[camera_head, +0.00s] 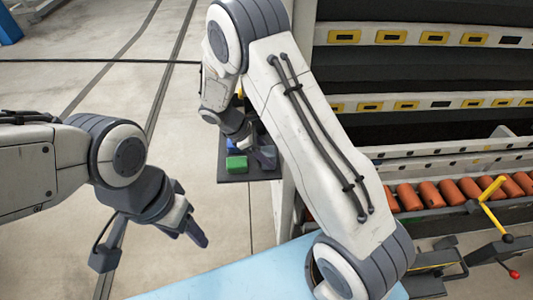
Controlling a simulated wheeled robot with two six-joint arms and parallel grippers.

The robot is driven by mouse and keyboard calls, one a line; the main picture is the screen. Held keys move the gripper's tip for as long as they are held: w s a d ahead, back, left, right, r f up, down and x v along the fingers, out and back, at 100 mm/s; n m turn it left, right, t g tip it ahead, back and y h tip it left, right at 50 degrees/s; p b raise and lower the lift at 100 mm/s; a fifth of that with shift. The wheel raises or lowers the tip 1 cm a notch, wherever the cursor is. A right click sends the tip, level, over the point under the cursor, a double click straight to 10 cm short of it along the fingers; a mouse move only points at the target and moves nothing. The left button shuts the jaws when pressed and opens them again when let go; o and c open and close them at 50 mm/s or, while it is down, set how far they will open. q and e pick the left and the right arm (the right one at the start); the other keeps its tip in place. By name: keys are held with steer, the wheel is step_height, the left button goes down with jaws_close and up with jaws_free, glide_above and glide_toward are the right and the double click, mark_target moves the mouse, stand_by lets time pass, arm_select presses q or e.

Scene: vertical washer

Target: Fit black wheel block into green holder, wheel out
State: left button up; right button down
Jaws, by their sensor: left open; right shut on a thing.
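My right gripper (262,150) reaches down over a small dark tray (262,174) in the middle of the view. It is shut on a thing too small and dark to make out. A green block (236,163) sits on the tray just left of the fingertips; whether it is the green holder I cannot tell. A black wheel block cannot be made out clearly. My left gripper (190,216) is open and empty over the floor at lower left, apart from the tray.
A blue block (233,146) lies beside the green one. A shelf rack (420,100) with yellow-marked rails stands at right, with orange cylinders (430,194) in a low row. A light blue surface (225,280) is at the bottom.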

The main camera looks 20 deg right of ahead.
steer(key=shift+f, duration=0.15)
steer(key=shift+c, duration=1)
jaws_free()
